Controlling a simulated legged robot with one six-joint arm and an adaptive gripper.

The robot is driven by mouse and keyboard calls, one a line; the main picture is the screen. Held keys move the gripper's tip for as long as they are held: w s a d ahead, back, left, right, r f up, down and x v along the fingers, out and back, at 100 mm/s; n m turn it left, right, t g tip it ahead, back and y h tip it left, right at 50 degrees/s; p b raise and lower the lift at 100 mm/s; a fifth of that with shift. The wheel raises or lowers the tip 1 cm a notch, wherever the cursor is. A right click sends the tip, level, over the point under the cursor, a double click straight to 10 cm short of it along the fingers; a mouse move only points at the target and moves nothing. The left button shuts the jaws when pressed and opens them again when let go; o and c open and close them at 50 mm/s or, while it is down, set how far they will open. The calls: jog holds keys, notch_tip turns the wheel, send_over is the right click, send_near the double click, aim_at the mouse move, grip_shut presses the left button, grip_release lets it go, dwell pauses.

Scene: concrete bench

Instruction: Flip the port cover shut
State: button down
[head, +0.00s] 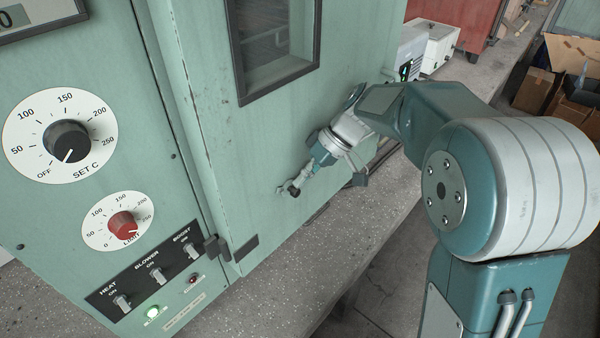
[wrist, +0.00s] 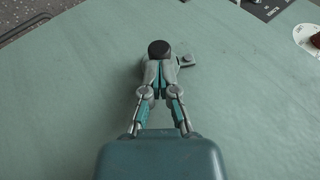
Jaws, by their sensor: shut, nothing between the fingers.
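A small port fitting (head: 289,188) sits on the green oven door (head: 265,130), low in the middle of the head view. In the wrist view it shows as a dark round part (wrist: 159,49) with a grey tab (wrist: 187,60) to its right. I cannot tell whether the dark round is the open hole or part of the cover. My gripper (head: 299,182) points at the door from the right. In the wrist view its fingers (wrist: 160,77) are together and empty, right at the near side of the fitting and partly hiding it. I cannot tell whether they touch it.
The control panel with a white temperature dial (head: 32,115), a red limit knob (head: 122,222) and several switches (head: 157,275) is to the left. A dark latch (head: 216,248) is at the door's edge. A concrete bench (head: 375,215) runs below; white boxes (head: 438,45) stand behind my arm.

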jog(key=f+g+y, duration=0.1)
jog(key=d+g+y, duration=0.1)
jog(key=shift+w+f+m+g, duration=0.1)
jog(key=shift+f+m+g, duration=0.2)
jog(key=shift+f, duration=0.05)
jog(key=shift+s+a+f+g+y, duration=0.15)
jog(key=shift+a+f+g+y, duration=0.15)
jog(key=shift+f, duration=0.2)
jog(key=shift+s+a+f+g+y, duration=0.15)
jog(key=shift+f+g+y, duration=0.05)
jog(key=shift+f+y, duration=0.25)
jog(key=shift+d, duration=0.2)
jog(key=shift+a+r, duration=0.2)
jog(key=shift+r, duration=0.55)
jog(key=shift+w+d, duration=0.1)
